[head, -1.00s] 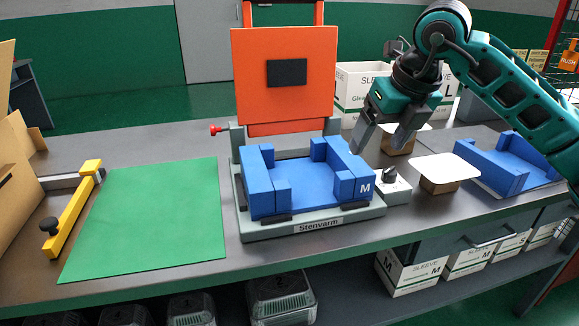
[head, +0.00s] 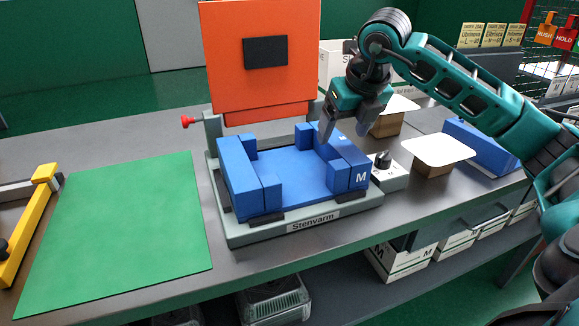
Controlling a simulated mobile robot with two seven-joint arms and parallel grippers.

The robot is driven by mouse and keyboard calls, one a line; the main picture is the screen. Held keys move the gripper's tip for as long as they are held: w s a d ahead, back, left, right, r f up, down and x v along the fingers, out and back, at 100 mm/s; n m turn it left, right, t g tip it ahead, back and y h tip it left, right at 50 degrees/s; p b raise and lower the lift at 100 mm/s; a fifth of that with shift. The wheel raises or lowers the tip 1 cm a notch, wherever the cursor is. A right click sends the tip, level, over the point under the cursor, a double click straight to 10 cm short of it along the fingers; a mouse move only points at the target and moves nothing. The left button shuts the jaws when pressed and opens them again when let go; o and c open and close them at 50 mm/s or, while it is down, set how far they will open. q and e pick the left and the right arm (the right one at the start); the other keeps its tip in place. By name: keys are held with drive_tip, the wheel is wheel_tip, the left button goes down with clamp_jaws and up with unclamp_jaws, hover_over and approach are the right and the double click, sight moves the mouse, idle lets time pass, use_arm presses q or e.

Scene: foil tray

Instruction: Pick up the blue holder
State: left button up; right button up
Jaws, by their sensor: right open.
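The blue holder (head: 290,172), marked M, sits in the grey base of the Stenvarm press. It has raised blue blocks on its left and right sides and a flat, empty middle. My right gripper (head: 341,138) is open, pointing down at the holder's right rear blocks. Its fingers overlap these blocks in the picture; I cannot tell whether they touch. A second blue holder (head: 482,146) lies at the right, partly hidden behind my right arm. My left gripper is not in view.
The orange press lid (head: 262,85) stands raised behind the holder. A control box with a black knob (head: 384,163) is right of the base. White-topped cardboard pieces (head: 438,150) stand further right. A green mat (head: 120,230) lies left, beside a yellow bar (head: 28,225).

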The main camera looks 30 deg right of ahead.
sight(338, 140)
drive_tip(key=x, duration=0.5)
drive_tip(key=shift+w+b, duration=0.15)
drive_tip(key=shift+b, duration=0.2)
drive_tip(key=shift+f, duration=0.2)
drive_tip(key=shift+c, duration=0.4)
drive_tip(key=c, duration=1.4)
